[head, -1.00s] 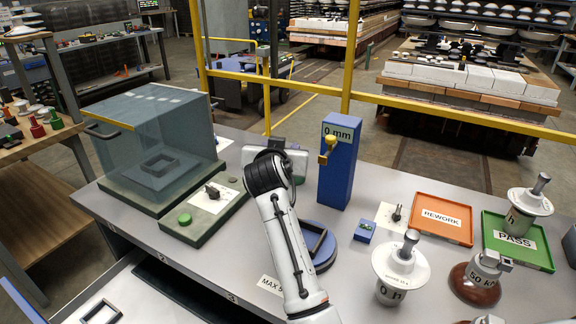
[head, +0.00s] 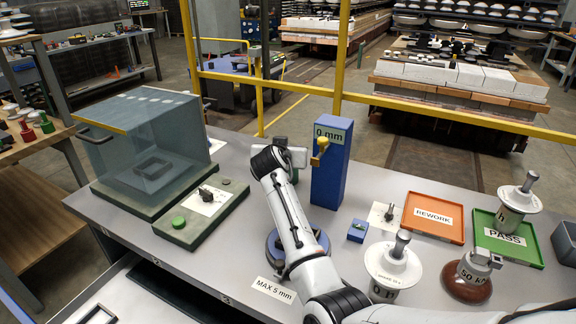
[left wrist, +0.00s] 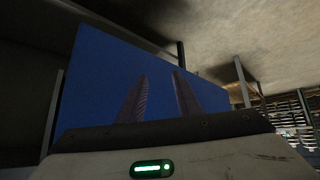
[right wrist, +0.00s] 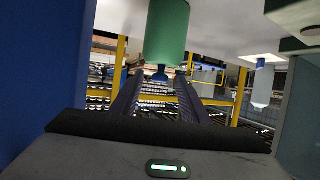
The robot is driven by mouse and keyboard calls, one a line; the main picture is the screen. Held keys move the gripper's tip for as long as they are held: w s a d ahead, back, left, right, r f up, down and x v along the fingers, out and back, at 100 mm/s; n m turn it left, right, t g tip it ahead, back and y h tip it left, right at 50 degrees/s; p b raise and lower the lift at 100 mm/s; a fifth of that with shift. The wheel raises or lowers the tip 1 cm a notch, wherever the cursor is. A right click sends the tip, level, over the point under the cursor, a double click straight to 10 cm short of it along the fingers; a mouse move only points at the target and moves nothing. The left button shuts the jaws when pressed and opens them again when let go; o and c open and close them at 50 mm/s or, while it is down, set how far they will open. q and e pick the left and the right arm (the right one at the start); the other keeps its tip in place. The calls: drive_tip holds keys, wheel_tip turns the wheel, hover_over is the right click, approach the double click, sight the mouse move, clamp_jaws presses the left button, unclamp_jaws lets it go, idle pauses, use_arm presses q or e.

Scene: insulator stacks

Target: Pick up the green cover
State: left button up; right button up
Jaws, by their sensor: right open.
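A green cylinder (right wrist: 167,35) with a blue tip shows in the right wrist view, at the top and just beyond the fingertips. I cannot tell for certain that it is the green cover. In the head view my right arm hides most of that spot. My right gripper (right wrist: 158,92) has its fingers apart with nothing between them; the cylinder is ahead of them. The right hand is beside the blue 0 mm post (head: 330,180) in the head view. My left gripper (left wrist: 160,90) shows in its wrist view with fingers apart and empty, facing a blue panel (left wrist: 95,75).
A glass box (head: 145,145) and a base with a green button (head: 178,222) stand left. The REWORK tray (head: 435,205), PASS tray (head: 505,255) and white insulator pieces (head: 393,268) stand right. A blue round piece (head: 275,250) lies partly behind my arm.

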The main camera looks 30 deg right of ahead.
drive_tip(key=shift+w+d+f, duration=0.1)
drive_tip(key=shift+w+d, duration=0.05)
clamp_jaws()
